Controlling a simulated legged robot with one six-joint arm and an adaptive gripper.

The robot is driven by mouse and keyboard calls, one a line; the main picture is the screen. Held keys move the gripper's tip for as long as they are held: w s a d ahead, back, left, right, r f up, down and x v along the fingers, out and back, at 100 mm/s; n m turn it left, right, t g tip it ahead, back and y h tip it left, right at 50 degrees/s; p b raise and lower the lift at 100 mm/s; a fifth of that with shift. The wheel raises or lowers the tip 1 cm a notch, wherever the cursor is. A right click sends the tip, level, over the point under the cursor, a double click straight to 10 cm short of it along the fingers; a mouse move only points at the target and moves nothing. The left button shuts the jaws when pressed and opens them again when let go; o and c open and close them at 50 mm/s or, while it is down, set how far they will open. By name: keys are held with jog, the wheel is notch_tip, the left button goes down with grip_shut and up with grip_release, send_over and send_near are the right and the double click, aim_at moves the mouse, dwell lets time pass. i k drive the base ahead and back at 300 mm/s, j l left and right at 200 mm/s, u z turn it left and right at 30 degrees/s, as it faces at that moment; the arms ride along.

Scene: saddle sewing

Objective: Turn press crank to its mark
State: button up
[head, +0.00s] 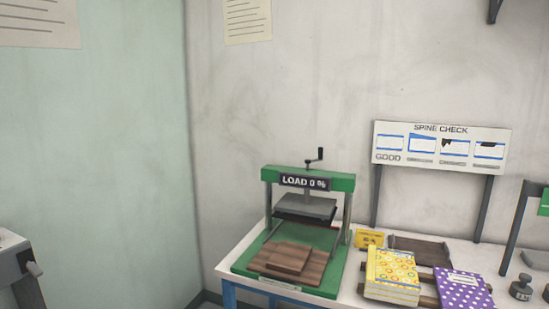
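The press crank (316,158) is a small dark handle on top of the green press (340,183), at the middle of the head view. A dark sign on the press frame (304,182) reads "LOAD 0 %". The grey press plate (305,208) hangs above brown wooden boards (290,260) lying on the green base. A gap shows between the plate and the boards. I cannot make out a mark for the crank. My gripper is not in view.
The press stands on a white table (235,255) against the wall. To its right are a yellow patterned book (392,272), a purple dotted book (463,288), a small weight (520,287) and a "SPINE CHECK" sign (440,146). A grey machine (15,262) stands at the far left.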

aim_at(320, 149)
jog(key=i+l+u, duration=0.15)
jog(key=l+u, duration=0.15)
jog(key=l, duration=0.65)
jog(key=i+l+u, duration=0.1)
jog(key=l+u, duration=0.25)
jog(key=l, duration=0.6)
jog(key=l+z, duration=0.45)
jog(key=i+j+z, duration=0.3)
jog(key=j+z, duration=0.35)
jog(key=i+j+z, duration=0.15)
jog(key=j+z, duration=0.15)
jog(key=j, duration=0.2)
